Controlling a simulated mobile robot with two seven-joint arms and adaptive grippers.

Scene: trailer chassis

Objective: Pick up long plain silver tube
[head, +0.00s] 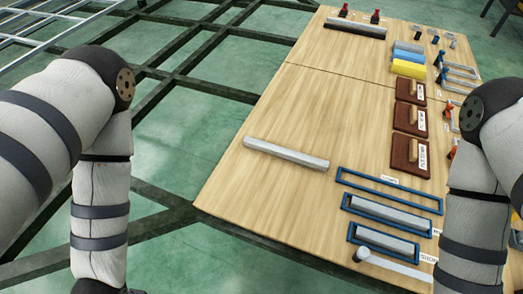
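A plain silver tube (286,153) lies on the bare wooden table (255,185), left of the blue frames, slanting slightly down to the right. Just right of it is a long, empty blue frame (390,190). Below that, a second blue frame (350,196) holds a silver tube (388,213), and a third blue frame (350,236) holds a shorter silver tube (385,241). Another silver piece with a round end (395,265) lies near the table's front edge. Both my arms hang at the sides of the view. Neither gripper shows; both are below the picture.
Brown pads with handles (408,119), yellow and blue blocks (408,68), and clamps stand along the right side. A dark bar (355,29) lies at the back.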

